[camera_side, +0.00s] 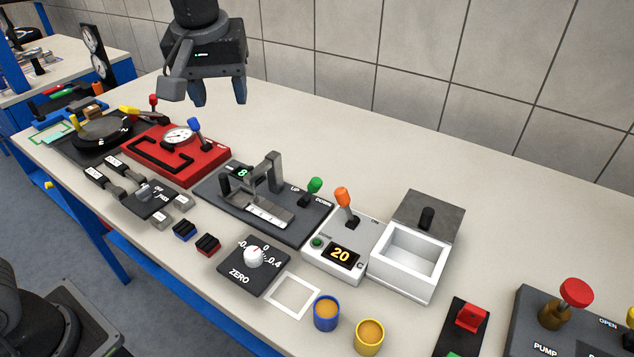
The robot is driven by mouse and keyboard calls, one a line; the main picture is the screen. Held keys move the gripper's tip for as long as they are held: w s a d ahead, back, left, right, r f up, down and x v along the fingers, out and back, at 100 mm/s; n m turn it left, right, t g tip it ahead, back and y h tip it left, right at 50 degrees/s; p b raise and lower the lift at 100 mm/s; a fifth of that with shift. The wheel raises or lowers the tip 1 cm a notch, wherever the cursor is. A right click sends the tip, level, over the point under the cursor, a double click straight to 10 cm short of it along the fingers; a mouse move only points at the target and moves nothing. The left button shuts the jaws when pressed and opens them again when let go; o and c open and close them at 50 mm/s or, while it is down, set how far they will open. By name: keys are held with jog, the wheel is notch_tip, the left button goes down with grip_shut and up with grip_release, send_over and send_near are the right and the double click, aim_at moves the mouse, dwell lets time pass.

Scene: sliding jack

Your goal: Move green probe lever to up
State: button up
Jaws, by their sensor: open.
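The green probe lever (315,185) stands at the right end of a dark grey device (315,228). White "UP" and "DOWN" labels are printed on either side of its base, and the lever leans toward the back right. I cannot tell for sure which label its setting matches. A grey bracket and a small green display showing 8 are on the same device. My gripper (219,97) hangs at the upper left, above the back of the table. It is open, points down, and holds nothing. It is well apart from the lever.
An orange lever (343,198) on a white box (350,245) with a "20" display stands just right of the green lever. A red panel (177,160) with a blue-tipped lever (196,127) is to the left. An open white box (408,262) is further right. The table behind is clear.

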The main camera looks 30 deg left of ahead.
jog(key=w+d+f+n+g+y, duration=0.1)
jog(key=w+d+f+n, duration=0.25)
jog(key=w+d, duration=0.35)
jog(key=n+g+y, duration=0.1)
jog(key=n+y, duration=0.1)
jog(key=n, duration=0.4)
send_near(318, 181)
jog(key=shift+m, duration=0.25)
jog(key=x, duration=1)
jog(key=shift+a+f, duration=0.15)
jog(key=shift+f, duration=0.2)
jog(key=shift+c, duration=0.2)
grip_shut()
